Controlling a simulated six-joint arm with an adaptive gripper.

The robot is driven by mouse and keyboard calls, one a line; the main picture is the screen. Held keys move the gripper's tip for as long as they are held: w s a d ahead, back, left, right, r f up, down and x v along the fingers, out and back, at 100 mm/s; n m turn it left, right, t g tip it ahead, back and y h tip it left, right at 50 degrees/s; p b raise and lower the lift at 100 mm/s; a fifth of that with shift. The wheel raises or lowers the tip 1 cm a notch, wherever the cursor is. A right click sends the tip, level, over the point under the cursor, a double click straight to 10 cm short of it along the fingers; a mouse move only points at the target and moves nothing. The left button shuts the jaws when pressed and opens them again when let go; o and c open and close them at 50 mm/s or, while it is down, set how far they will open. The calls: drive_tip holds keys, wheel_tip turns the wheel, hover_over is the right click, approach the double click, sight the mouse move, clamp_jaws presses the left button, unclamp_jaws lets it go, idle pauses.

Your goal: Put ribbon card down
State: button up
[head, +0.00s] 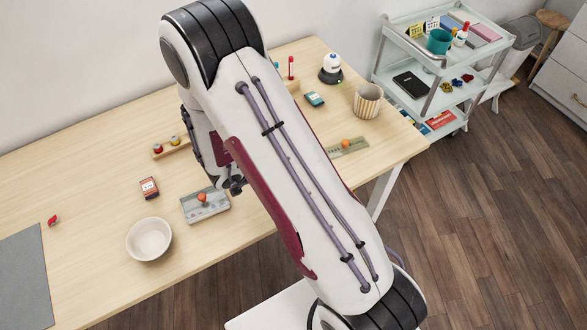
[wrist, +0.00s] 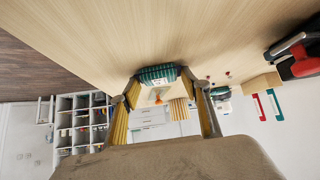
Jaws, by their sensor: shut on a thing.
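In the wrist view, my gripper (wrist: 160,90) is shut on the ribbon card (wrist: 158,74). The card has teal ribbed winding and a pale part with a small orange mark. It sits between the yellow-padded fingertips, with table surface behind it. I cannot tell whether it touches the table. In the head view, my arm hides the held card and most of my gripper. Two other small cards lie on the wooden table (head: 95,125): a red and dark one (head: 149,188) at the left and a teal one (head: 314,98) at the back right.
A pale bowl (head: 149,240) and a grey plate with an orange knob (head: 205,208) stand at the front. A similar plate (head: 347,148) and a striped cup (head: 367,102) are at the right. A spool rack (head: 171,147) is behind. A grey mat (head: 25,280) lies at the left.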

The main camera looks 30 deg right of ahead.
drive_tip(key=shift+r, duration=0.2)
wheel_tip(320, 180, up, 10)
drive_tip(key=shift+f, duration=0.2)
idle(0.6)
drive_tip(key=shift+w, duration=0.15)
idle(0.7)
